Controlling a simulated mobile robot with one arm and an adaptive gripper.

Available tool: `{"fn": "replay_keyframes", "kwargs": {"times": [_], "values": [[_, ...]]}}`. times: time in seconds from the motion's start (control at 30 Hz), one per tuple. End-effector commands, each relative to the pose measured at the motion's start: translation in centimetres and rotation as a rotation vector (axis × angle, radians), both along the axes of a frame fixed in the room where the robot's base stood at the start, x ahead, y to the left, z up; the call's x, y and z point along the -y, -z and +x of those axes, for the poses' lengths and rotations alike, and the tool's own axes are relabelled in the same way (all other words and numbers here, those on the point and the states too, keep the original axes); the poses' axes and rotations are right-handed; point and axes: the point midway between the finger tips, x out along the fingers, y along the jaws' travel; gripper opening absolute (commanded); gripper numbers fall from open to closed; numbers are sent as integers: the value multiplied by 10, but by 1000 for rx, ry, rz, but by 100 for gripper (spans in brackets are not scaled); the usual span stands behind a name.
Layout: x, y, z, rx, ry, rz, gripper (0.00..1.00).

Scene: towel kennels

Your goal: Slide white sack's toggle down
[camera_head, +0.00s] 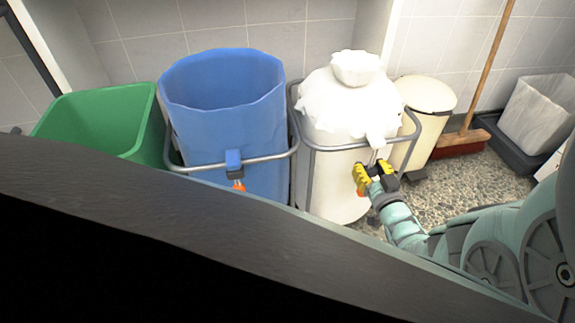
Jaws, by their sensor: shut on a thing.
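The white sack (325,185) stands upright in a grey wire frame, its top gathered into a bunched knot (356,68). A white tab (376,141) hangs over the frame's front rim, with thin grey cords (373,157) running down from it. My gripper (366,175), with yellow fingers, is shut at the lower end of these cords, in front of the sack's right side. The toggle is mostly hidden between the fingers; a small orange piece (362,192) shows just below them.
A blue sack (225,110) stands open in its frame to the left, with an orange-ended toggle (237,178). A green bin (95,125) is at far left. A cream bin (425,97), broom (461,140) and grey bin (540,115) stand right. A dark edge fills the foreground.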

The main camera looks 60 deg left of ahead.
Motion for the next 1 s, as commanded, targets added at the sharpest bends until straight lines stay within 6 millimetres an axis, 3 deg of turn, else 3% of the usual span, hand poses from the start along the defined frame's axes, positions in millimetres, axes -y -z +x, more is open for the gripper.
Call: {"fn": "replay_keyframes", "kwargs": {"times": [0.03,0.2,0.57,0.6,0.87,1.0], "values": [[0,10,1,0,2,1,0],[0,23,1,3,1,1,0],[1,27,0,-3,3,-10,0],[2,28,0,-3,3,-11,44],[1,26,1,-1,2,-4,71],[1,25,1,0,1,-2,73]]}}
